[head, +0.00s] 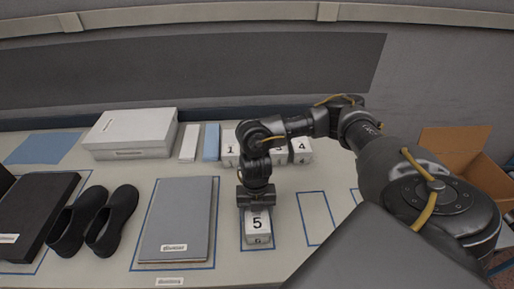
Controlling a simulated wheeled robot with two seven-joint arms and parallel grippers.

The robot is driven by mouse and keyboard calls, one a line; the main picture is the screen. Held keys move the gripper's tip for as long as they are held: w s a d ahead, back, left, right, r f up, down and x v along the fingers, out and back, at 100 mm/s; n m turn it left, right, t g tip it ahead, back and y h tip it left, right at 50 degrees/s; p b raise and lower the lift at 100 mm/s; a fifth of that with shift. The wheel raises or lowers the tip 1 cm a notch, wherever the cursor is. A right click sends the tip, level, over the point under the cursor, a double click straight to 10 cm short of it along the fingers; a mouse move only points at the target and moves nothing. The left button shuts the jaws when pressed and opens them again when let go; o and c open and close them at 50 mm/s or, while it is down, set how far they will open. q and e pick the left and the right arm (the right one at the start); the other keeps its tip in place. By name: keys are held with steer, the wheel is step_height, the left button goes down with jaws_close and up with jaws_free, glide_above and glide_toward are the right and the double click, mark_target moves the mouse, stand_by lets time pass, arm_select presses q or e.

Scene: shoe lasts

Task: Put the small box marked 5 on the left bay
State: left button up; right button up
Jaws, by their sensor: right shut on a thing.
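The small white box marked 5 (257,226) is upright at the front middle of the table. It is within the blue outline of the left bay (243,243), the leftmost of the row of narrow bays. My right gripper (256,206) comes down from above and is shut on the top of this box. I cannot tell whether the box's underside touches the table. An empty middle bay (316,218) lies to its right. My left gripper is not in view.
Small numbered boxes, such as the one marked 1 (230,149) and the one marked 4 (301,151), stand behind, partly hidden by my right arm. A grey folder (177,222), black shoes (112,220) and a white carton (131,131) lie left. A cardboard box (453,142) is far right.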

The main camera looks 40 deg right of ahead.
steer(key=shift+f, duration=0.1)
steer(key=o, duration=1.1)
steer(key=shift+r, duration=0.35)
steer(key=r, duration=0.7)
steer(key=w+r, duration=0.1)
steer(key=r, duration=0.3)
steer(key=shift+w+d+r, duration=0.1)
steer(key=shift+d+r, duration=0.15)
steer(key=shift+d, duration=0.15)
